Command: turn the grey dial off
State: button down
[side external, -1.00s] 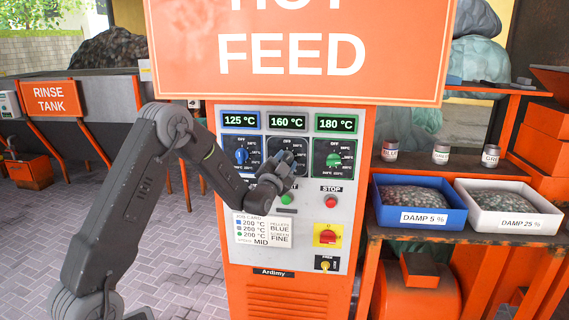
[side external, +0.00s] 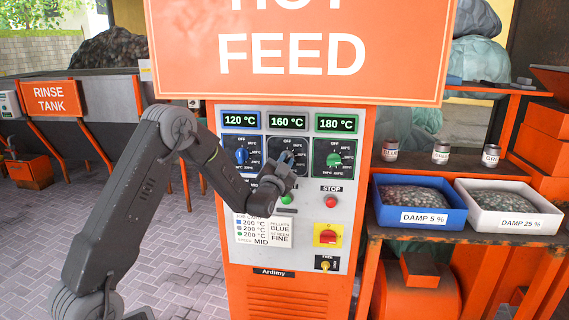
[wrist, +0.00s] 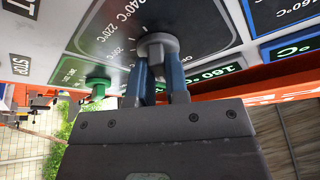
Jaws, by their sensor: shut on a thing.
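The grey dial (wrist: 157,42) sits on a dark scale plate in the wrist view, where "OFF" and temperature marks such as 240 °C and 220 °C show. My gripper (wrist: 157,68) has its two blue fingers closed on this dial, one at each side. In the side view my gripper (side external: 286,160) is at the middle dial plate and hides most of the dial. The middle display (side external: 288,121) above it reads 160 °C.
A blue dial (side external: 241,156) under a 120 °C display is on the left, and a green dial (side external: 334,160) under 180 °C on the right. Below are a green button (side external: 287,198), a red stop button (side external: 331,201) and a red switch (side external: 327,236).

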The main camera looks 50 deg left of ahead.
jog(key=n+g+y, duration=0.1)
jog(key=n+y, duration=0.1)
jog(key=n, duration=0.2)
jog(key=n+g+y, duration=0.1)
jog(key=n+y, duration=0.1)
jog(key=n, duration=0.3)
jog(key=shift+w+r, duration=0.1)
jog(key=shift+w, duration=0.05)
jog(key=shift+n+g+y, duration=0.3)
jog(key=shift+n+g, duration=0.1)
jog(key=c, duration=1.1)
grip_release()
jog(key=shift+a, duration=0.1)
jog(key=v, duration=1.4)
